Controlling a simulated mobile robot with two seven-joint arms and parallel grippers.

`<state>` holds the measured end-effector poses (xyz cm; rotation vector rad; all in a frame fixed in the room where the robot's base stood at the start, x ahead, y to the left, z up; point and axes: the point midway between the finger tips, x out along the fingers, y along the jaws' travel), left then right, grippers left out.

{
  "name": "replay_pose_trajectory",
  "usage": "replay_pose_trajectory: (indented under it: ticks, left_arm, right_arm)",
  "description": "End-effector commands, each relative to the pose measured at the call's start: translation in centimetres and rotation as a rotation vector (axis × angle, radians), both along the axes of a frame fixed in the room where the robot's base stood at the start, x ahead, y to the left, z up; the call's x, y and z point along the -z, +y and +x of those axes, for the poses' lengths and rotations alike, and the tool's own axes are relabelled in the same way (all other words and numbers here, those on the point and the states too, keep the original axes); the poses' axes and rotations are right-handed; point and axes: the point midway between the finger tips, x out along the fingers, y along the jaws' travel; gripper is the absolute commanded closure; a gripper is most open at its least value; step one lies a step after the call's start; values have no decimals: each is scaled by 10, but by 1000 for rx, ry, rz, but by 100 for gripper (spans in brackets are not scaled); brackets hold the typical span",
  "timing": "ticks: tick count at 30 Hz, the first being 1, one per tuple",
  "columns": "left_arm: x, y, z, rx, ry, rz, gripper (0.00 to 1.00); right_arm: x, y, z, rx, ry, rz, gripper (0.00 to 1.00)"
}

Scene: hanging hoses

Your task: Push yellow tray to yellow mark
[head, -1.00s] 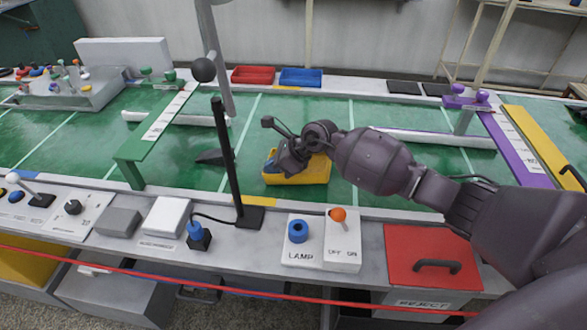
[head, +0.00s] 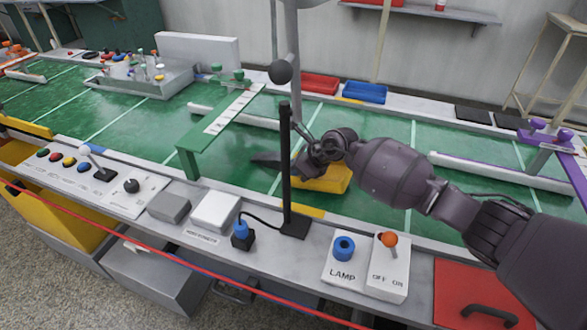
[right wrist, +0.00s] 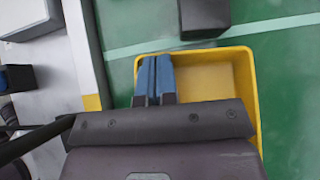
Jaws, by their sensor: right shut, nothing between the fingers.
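The yellow tray (head: 328,181) lies on the green belt, partly hidden by my right arm in the head view. My right gripper (head: 298,166) reaches down into it. In the right wrist view the blue fingers (right wrist: 153,80) are together and empty, inside the tray (right wrist: 245,75) by its left wall; whether they touch that wall is unclear. A yellow mark (head: 306,211) is on the near belt edge, just in front of the tray. In the right wrist view the mark (right wrist: 92,103) is left of the tray, level with part of it. My left gripper is out of view.
A dark block (head: 266,159) sits on the belt just left of the tray. A black post (head: 286,170) stands on the near ledge. A green bridge (head: 215,130) crosses the belt further left. Another yellow strip (head: 348,100) is on the far edge. The belt right of the tray is mostly clear.

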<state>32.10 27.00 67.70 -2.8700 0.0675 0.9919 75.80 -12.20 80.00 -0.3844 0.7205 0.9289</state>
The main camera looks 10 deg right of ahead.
Motion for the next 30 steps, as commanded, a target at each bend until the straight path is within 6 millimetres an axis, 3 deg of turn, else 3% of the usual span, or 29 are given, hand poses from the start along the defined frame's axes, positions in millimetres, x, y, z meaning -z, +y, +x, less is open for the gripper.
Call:
replay_pose_trajectory:
  ticks: [11,18,30]
  left_arm:
    - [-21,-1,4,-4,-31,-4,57]
    - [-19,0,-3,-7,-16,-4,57]
    - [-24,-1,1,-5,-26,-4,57]
  right_arm:
    - [-44,-33,-20,1,-8,-3,100]
    - [-68,-54,-35,1,-5,-2,100]
    - [-76,-63,-42,0,0,0,100]
